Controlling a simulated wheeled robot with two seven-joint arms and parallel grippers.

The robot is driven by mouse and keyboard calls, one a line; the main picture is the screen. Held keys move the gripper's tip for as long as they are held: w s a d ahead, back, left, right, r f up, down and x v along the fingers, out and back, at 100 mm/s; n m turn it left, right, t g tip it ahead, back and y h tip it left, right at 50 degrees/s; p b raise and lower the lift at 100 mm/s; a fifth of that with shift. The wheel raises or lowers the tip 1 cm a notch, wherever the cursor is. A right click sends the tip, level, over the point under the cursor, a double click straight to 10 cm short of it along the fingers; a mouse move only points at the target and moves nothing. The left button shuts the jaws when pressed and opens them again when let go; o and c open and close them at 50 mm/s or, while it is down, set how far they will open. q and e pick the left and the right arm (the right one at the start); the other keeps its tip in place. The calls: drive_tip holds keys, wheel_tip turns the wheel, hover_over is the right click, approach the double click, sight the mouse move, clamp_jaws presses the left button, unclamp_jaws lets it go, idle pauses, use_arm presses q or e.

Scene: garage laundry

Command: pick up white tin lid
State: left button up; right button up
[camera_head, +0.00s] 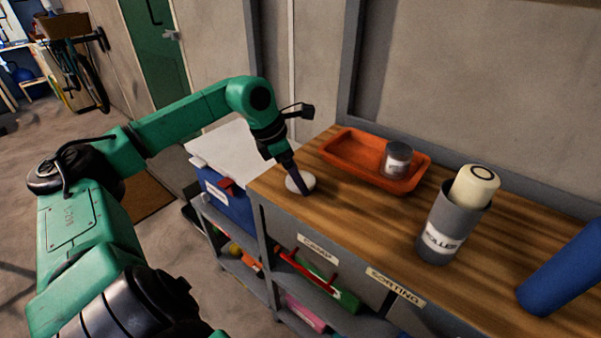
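The white tin lid (308,181) is a small round white disc on the wooden bench top, near its left end. My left arm reaches in from the left, and my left gripper (300,188) points down over the lid, with its dark fingers covering the lid's middle. The fingers are seen edge-on, so I cannot tell whether they are open or shut, or whether they grip the lid. The lid appears to lie flat on the bench. My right gripper is not in view.
An orange tray (345,162) behind the lid holds a metal tin (396,160). A grey cup (447,228) labelled "ROLLER" holds a cream cylinder (475,186). A blue cylinder (560,270) lies at right. Shelves sit below; the wood between lid and cup is clear.

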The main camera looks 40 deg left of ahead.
use_arm(q)
drive_tip(key=shift+w+d+f, duration=0.1)
drive_tip(key=shift+w+f, duration=0.15)
drive_tip(key=shift+f, duration=0.35)
drive_tip(key=shift+r, duration=0.1)
drive_tip(key=c, duration=1)
